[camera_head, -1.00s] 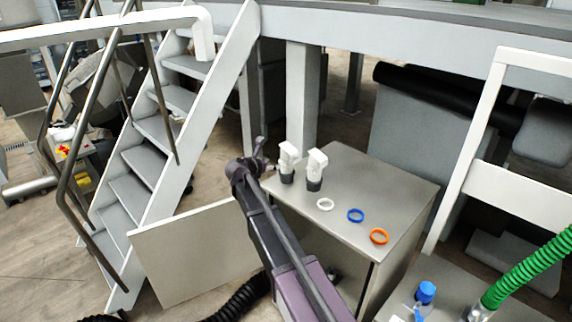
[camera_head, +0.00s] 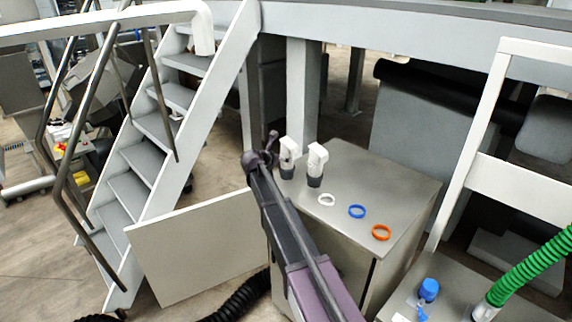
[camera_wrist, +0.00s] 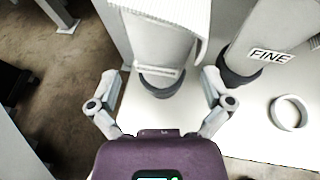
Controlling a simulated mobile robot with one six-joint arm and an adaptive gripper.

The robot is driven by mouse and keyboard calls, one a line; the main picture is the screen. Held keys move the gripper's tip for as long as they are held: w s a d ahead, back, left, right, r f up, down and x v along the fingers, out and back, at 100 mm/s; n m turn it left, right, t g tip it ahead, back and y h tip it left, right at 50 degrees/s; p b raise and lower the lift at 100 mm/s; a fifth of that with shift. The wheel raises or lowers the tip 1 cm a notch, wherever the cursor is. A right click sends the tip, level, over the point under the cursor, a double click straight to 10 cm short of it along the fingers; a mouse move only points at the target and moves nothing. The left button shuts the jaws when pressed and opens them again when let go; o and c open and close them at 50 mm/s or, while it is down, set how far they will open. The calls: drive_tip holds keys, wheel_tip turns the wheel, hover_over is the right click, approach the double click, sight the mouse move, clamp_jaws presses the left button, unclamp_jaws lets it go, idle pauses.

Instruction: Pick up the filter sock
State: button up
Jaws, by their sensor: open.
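Two white filter socks with dark round bases stand upright on the cabinet top. The left sock (camera_head: 287,150) is nearest my gripper (camera_head: 267,147), and the right sock (camera_head: 316,160) is beside it. In the wrist view, my gripper (camera_wrist: 161,82) is open, with one finger on each side of the left sock (camera_wrist: 160,45). Gaps show between the fingers and this sock. The right sock (camera_wrist: 262,38) bears a label reading FINE and lies outside the right finger. No label can be read on the left sock.
The cabinet top (camera_head: 385,190) also holds a white ring (camera_head: 326,199), a blue ring (camera_head: 357,211) and an orange ring (camera_head: 381,233). A grey post (camera_head: 301,95) stands close behind the socks. Metal stairs (camera_head: 165,130) rise at the left.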

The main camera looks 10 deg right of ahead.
sight(288, 147)
drive_tip(key=shift+w+d+f, duration=0.1)
idle(0.3)
drive_tip(key=shift+f+b+x, duration=0.25)
drive_tip(key=shift+b+x, duration=0.75)
drive_tip(key=shift+x, duration=1)
drive_tip(key=shift+w+d+f, duration=0.15)
drive_tip(key=shift+w+d, duration=0.2)
drive_tip(key=c, duration=1.1)
drive_tip(key=shift+r, duration=0.25)
wheel_tip(288, 147, up, 4)
drive_tip(key=p, duration=0.4)
drive_tip(key=shift+s+f, duration=0.1)
drive_tip(key=s+d, duration=0.1)
drive_tip(key=s, duration=1.4)
drive_tip(key=shift+s+d+r+p, duration=0.35)
drive_tip(key=shift+s+r, duration=0.05)
